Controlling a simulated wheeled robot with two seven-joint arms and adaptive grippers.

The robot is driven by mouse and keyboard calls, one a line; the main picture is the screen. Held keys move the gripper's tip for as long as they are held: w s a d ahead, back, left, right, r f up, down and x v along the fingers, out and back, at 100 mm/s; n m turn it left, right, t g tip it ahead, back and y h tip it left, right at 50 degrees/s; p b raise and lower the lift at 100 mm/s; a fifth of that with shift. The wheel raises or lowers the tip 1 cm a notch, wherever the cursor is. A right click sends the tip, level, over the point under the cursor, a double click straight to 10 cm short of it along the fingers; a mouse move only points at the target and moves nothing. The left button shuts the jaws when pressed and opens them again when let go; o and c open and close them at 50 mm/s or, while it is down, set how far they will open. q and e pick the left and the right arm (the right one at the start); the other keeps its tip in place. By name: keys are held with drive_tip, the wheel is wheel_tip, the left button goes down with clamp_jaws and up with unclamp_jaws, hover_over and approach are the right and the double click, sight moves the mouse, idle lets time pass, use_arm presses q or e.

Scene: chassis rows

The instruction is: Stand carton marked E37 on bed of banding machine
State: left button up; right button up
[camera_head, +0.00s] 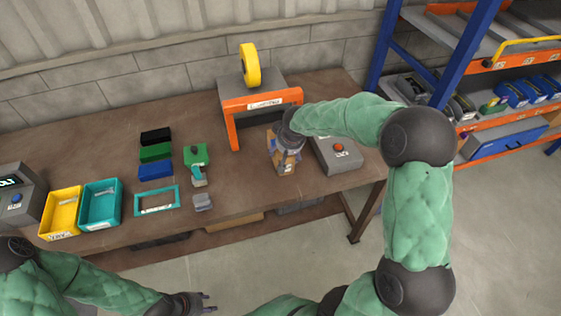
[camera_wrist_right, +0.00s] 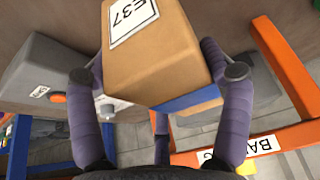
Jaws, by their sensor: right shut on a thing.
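The carton marked E37 (camera_wrist_right: 155,55) is a brown box with a white label and a blue band, seen close up in the right wrist view. My right gripper (camera_wrist_right: 158,73) is shut on its sides. In the head view the carton (camera_head: 284,164) is partly hidden by my right gripper (camera_head: 287,150), just in front of the banding machine. I cannot tell whether it touches the table. The banding machine (camera_head: 264,102) has an orange arch, a grey body and a yellow roll on top; its bed is not clearly visible. My left gripper (camera_head: 206,302) is open and empty, off the table's front edge.
A grey box with an orange-red button (camera_head: 338,151) stands right of the carton. To the left are a green tool (camera_head: 195,156), a teal frame (camera_head: 157,201), a teal bin (camera_head: 101,203) and a yellow bin (camera_head: 61,212). Bare table (camera_head: 235,175) lies between the tool and carton.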

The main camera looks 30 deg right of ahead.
drive_tip(key=f, duration=0.1)
drive_tip(key=a+f+b, duration=0.1)
drive_tip(key=f, duration=0.1)
drive_tip(key=w+f, duration=0.1)
drive_tip(key=shift+w+a+f+b, duration=0.1)
drive_tip(key=shift+a+f+b, duration=0.1)
drive_tip(key=shift+f+b, duration=0.15)
drive_tip(key=shift+f, duration=0.1)
drive_tip(key=shift+f, duration=0.15)
drive_tip(key=o, duration=1.5)
